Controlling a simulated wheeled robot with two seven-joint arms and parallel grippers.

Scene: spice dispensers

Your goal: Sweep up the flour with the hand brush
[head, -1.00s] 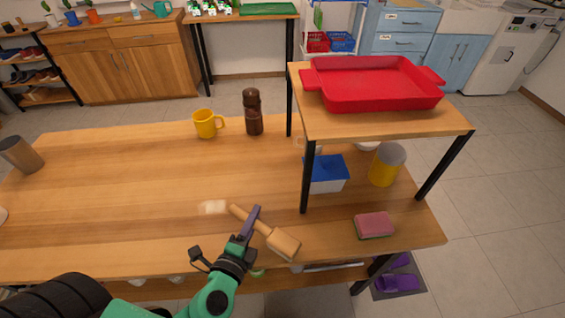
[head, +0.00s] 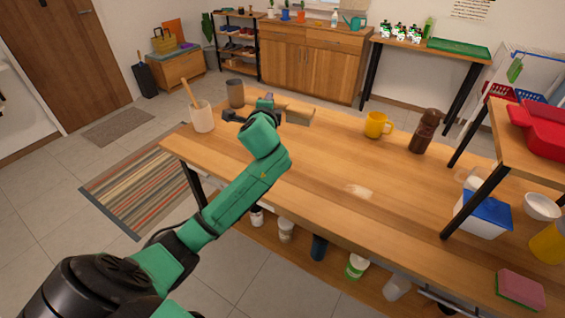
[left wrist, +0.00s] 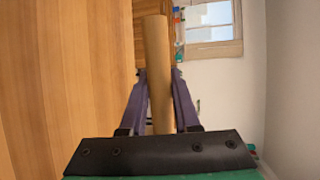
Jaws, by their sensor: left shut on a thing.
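The flour (head: 358,191) is a small pale patch on the wooden table (head: 330,150). The hand brush (head: 299,113) has a wooden body and handle. My left gripper (head: 268,101) is shut on it at the table's far left part, left of and beyond the flour. In the left wrist view the brush's round handle (left wrist: 156,50) runs between the purple fingers of my left gripper (left wrist: 159,88). The brush is apart from the flour. My arm hides part of it, and its height above the table is hard to judge. My right gripper is not in view.
A beige holder with a wooden stick (head: 202,117) and a grey cup (head: 235,93) stand left of my gripper. A yellow mug (head: 376,125) and brown bottle (head: 424,132) stand at the back. A raised shelf (head: 497,140) and sponge (head: 520,290) are at right. The table's middle is clear.

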